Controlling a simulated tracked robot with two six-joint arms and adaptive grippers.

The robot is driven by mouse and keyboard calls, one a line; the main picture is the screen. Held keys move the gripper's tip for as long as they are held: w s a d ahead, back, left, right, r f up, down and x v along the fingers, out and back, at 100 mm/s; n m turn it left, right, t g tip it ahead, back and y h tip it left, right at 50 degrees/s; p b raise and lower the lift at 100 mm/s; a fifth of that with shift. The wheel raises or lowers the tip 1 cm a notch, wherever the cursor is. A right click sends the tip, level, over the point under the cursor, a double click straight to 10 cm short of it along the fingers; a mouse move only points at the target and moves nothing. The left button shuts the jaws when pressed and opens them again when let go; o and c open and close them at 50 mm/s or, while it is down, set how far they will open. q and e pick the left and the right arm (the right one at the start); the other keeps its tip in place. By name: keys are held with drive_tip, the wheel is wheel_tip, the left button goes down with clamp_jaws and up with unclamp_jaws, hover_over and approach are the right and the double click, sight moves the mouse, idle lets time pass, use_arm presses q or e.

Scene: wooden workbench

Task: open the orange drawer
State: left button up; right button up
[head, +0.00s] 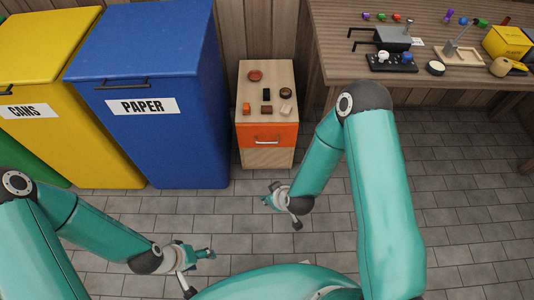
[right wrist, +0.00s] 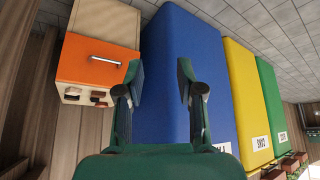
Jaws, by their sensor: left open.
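The orange drawer (head: 266,135) is the front of a small wooden cabinet between the blue bin and the workbench. It looks shut, with a pale metal handle (head: 267,141) across its front. The drawer (right wrist: 90,62) and its handle (right wrist: 93,60) also show upside down at the left of the right wrist view. My right gripper (head: 283,211) is in front of and below the drawer, apart from it; its two fingers (right wrist: 158,82) are spread and empty in the right wrist view. My left gripper (head: 197,271) is open and empty, low over the floor, farther from the cabinet.
Several small items, including a reddish dish (head: 255,76), sit on the cabinet top. A blue PAPER bin (head: 160,60) stands close left of it, then a yellow CANS bin (head: 75,120). The workbench (head: 345,62) with tools is at right. The tiled floor before the drawer is clear.

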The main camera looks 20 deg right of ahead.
drive_tip(key=w+d+f+n+t+h+b, duration=0.2)
drive_tip(key=w+f+n+t+b, duration=0.25)
drive_tip(key=w+f+b, duration=0.5)
drive_tip(key=n+t+h+b, duration=0.4)
drive_tip(key=n+b, duration=0.2)
drive_tip(key=b, duration=0.5)
approach(266, 143)
drive_tip(key=shift+n+t, duration=0.25)
drive_tip(key=b+x, duration=0.2)
drive_tip(key=x, duration=0.1)
drive_tip(key=b+x, duration=0.2)
drive_tip(key=x, duration=0.2)
drive_tip(key=f+b+x, duration=0.1)
drive_tip(key=b+x, duration=0.1)
drive_tip(key=x, duration=0.1)
drive_tip(key=shift+d, duration=0.1)
use_arm(q)
wheel_tip(266, 143, down, 30)
drive_tip(key=shift+r, duration=0.2)
use_arm(e)
clamp_jaws()
